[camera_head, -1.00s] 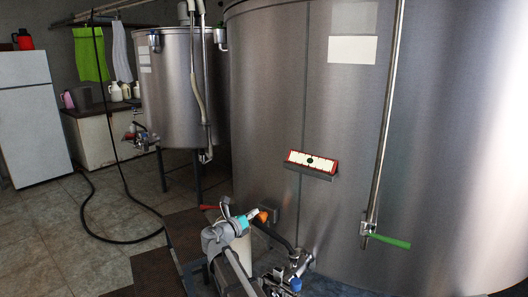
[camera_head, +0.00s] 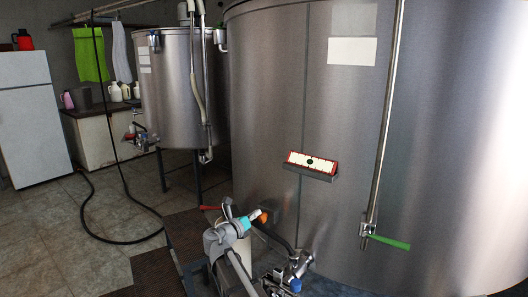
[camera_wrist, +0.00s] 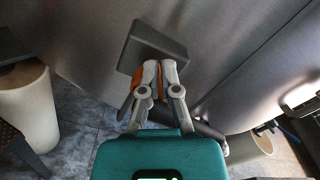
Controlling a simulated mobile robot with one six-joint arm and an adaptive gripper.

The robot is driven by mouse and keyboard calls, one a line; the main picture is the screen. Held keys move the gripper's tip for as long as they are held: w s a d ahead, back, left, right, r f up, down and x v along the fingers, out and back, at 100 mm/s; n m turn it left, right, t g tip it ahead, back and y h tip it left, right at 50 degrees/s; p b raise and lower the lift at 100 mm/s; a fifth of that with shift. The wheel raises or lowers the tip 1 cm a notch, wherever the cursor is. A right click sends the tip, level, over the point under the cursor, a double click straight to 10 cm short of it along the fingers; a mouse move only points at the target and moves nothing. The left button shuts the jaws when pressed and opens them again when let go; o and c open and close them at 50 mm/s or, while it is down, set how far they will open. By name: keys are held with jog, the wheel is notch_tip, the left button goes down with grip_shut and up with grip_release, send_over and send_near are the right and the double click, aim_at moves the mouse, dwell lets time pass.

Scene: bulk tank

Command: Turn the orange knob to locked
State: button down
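The orange knob (camera_head: 264,216) sits low on the side of the big steel tank, in front of a small dark grey box (camera_head: 275,214). In the wrist view the orange knob (camera_wrist: 138,76) shows beside and between my fingers, with the grey box (camera_wrist: 154,46) just behind. My gripper (camera_wrist: 159,70) has its grey fingers close together on the knob. In the head view my gripper (camera_head: 258,216) reaches the knob from the left. The fingers hide most of the knob, and I cannot read any lock marking.
A pipe and valve with a blue part (camera_head: 294,284) lie below the knob, close to my arm. A green-handled valve (camera_head: 390,242) is to the right. A red-framed panel (camera_head: 311,162) is above. A second tank (camera_head: 175,90) stands behind left.

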jog(key=shift+r, duration=0.1)
jog(key=shift+r+p, duration=0.3)
jog(key=shift+p, duration=0.1)
dwell(0.4)
jog(key=shift+v, duration=3)
jog(key=shift+a, duration=0.1)
